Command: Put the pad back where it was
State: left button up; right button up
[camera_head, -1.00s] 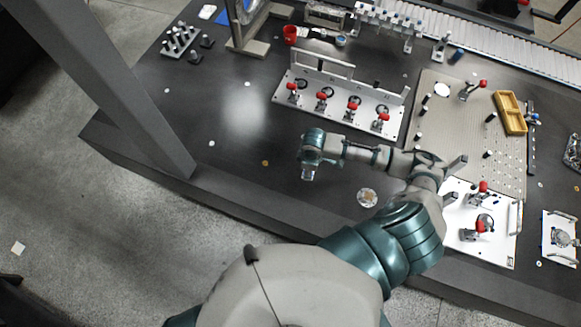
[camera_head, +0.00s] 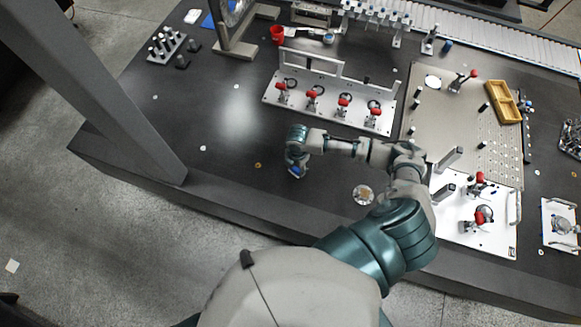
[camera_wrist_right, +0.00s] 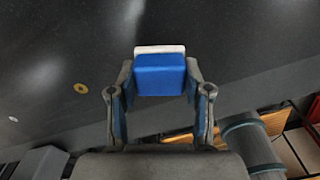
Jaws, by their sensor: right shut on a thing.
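In the right wrist view, a blue pad (camera_wrist_right: 160,76) with a white strip along its far edge sits between the two fingers of my right gripper (camera_wrist_right: 160,85), which is shut on it. In the head view, the right gripper (camera_head: 297,172) points down over the dark table, left of the round disc, and a small bit of the blue pad shows at its fingertips. I cannot tell whether the pad touches the table. My left gripper is not in view.
The dark table (camera_head: 225,135) is mostly clear around the gripper. Behind stands a white plate with red-handled clamps (camera_head: 330,108). A round disc (camera_head: 363,195) lies to the right. At the back left are a blue sheet (camera_head: 213,20), a white block (camera_head: 192,16) and a peg block (camera_head: 165,48).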

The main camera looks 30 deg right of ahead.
aim_at(288, 173)
jog(key=shift+w+a, duration=0.35)
jog(key=shift+w, duration=0.25)
jog(key=shift+w+a, duration=0.3)
jog(key=shift+w, duration=0.3)
jog(key=shift+w+a+f, duration=0.1)
jog(key=shift+a+f, duration=0.05)
jog(key=shift+a, duration=0.1)
jog(key=shift+a+f, duration=0.2)
jog(key=shift+f, duration=0.6)
jog(key=shift+a+f, duration=0.15)
jog(key=shift+f, duration=0.6)
jog(key=shift+d+f, duration=0.1)
jog(key=shift+d, duration=0.2)
jog(key=o, duration=1)
jog(key=shift+d, duration=0.15)
jog(key=shift+c, duration=0.2)
jog(key=shift+o, duration=1.2)
jog(key=shift+d, duration=0.1)
jog(key=shift+a+r, duration=0.2)
jog(key=shift+a, duration=0.1)
pick_arm(q)
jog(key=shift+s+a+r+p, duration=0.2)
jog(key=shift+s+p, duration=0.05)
jog(key=shift+p, duration=0.1)
pick_arm(e)
notch_tip(288, 173, up, 12)
jog(key=shift+f, duration=0.1)
